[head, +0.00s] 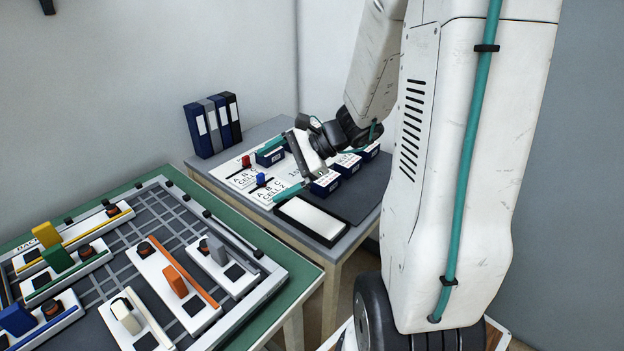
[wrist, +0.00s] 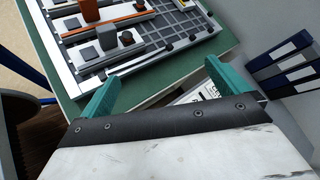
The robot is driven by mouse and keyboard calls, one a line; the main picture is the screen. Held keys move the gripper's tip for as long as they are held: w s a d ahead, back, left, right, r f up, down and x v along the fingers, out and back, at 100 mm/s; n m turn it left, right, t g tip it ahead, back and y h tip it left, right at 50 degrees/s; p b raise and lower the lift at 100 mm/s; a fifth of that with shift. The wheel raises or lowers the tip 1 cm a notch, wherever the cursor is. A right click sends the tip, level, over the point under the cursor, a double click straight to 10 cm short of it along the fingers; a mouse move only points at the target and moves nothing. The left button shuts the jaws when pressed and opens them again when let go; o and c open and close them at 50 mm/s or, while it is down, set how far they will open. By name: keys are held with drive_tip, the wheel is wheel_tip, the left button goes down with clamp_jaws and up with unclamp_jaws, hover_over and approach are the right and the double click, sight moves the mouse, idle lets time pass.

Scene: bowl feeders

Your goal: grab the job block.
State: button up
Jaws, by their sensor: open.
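Several navy blocks with white labels stand on the grey table in the head view: a near one (head: 326,182), a middle one (head: 347,164), a far one (head: 368,150), and another (head: 270,156) at the back left. I cannot tell which is the job block. My gripper (head: 270,173) is open, with its teal fingers apart above the white lettered cards, left of the row of blocks. In the wrist view my gripper (wrist: 160,72) has nothing between its fingers, and no navy block shows there.
Lettered cards (head: 242,180) carry a red and a blue peg. A white tray with dark rim (head: 311,219) lies at the table's front. Binders (head: 212,124) stand at the back. A green table (head: 305,277) with a gridded board and coloured blocks is at the left.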

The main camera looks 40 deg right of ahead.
drive_tip(key=w+d+f+m+t+h, duration=0.1)
drive_tip(key=d+f+m+t, duration=0.1)
drive_tip(key=d+f+m, duration=0.3)
drive_tip(key=w+d+f+m+t+h, duration=0.1)
drive_tip(key=d+m+t, duration=0.15)
drive_tip(key=d, duration=0.35)
drive_tip(key=m+t+h, duration=0.2)
drive_tip(key=m+h, duration=0.3)
drive_tip(key=m, duration=0.2)
approach(321, 180)
drive_tip(key=w, duration=0.1)
drive_tip(key=w+d+f, duration=0.1)
drive_tip(key=w+f, duration=0.1)
drive_tip(key=w, duration=0.1)
drive_tip(key=shift+d, duration=0.15)
drive_tip(key=shift+d+f+m+g+h, duration=0.15)
drive_tip(key=shift+d+m+g+h, duration=0.1)
drive_tip(key=shift+m+h, duration=0.1)
drive_tip(key=x, duration=0.7)
drive_tip(key=shift+w+a+f, duration=0.15)
drive_tip(key=shift+w+a, duration=0.1)
drive_tip(key=shift+a, duration=0.2)
drive_tip(key=c, duration=1)
